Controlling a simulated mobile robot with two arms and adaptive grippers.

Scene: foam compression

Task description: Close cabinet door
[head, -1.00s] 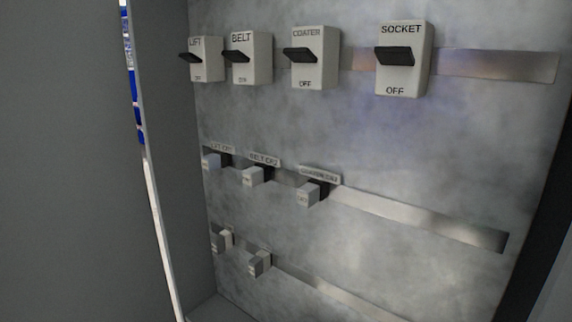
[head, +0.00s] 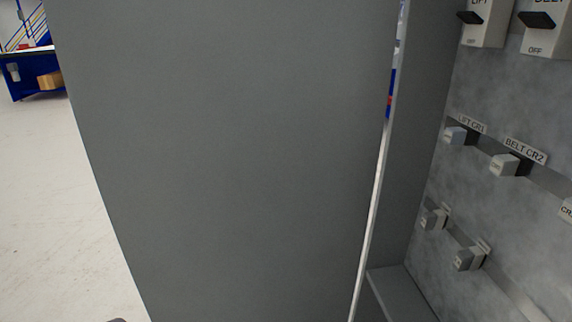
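The cabinet door (head: 235,150) is a large flat grey panel that fills the middle of the head view. It stands open at the left side of the cabinet. A thin bright gap shows between its right edge and the cabinet's side wall (head: 415,150). The cabinet's metallic back panel (head: 500,95) shows at the right, with switches and small labelled blocks on it. A small dark piece shows at the bottom edge, left of the middle; I cannot tell what it is. Neither gripper can be made out.
Pale open floor (head: 50,210) lies left of the door. A blue workbench (head: 40,80) with a cardboard box (head: 51,80) stands far back at the upper left, near yellow and blue railings. A switch marked OFF (head: 541,30) is on the back panel at the upper right.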

